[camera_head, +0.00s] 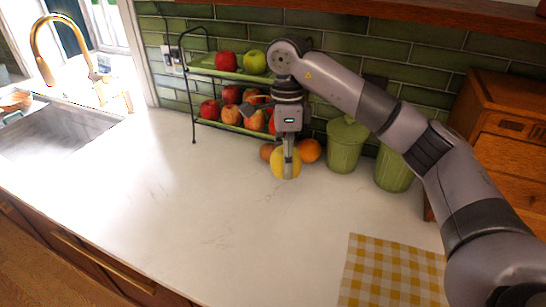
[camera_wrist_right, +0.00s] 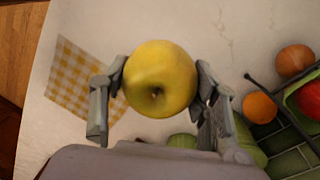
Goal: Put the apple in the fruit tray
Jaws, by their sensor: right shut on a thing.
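A yellow apple (camera_head: 286,166) is held by my right gripper (camera_head: 287,150) above the counter, in front of the fruit rack. In the right wrist view the apple (camera_wrist_right: 160,80) sits between the two fingers, which press on its opposite sides. The fruit tray is a two-tier green rack with a dark wire frame against the tiled wall. Its upper tier (camera_head: 228,75) holds a red apple (camera_head: 225,61) and a green apple (camera_head: 254,62). Its lower tier (camera_head: 222,126) holds several red apples, partly hidden by my gripper. My left gripper is not in view.
An orange (camera_head: 309,150) and another round fruit (camera_head: 267,151) lie on the counter by the rack. Green canisters (camera_head: 346,147) stand right of them. A yellow checked cloth (camera_head: 390,273) lies at front right, a sink (camera_head: 55,130) at left. The middle counter (camera_head: 190,210) is clear.

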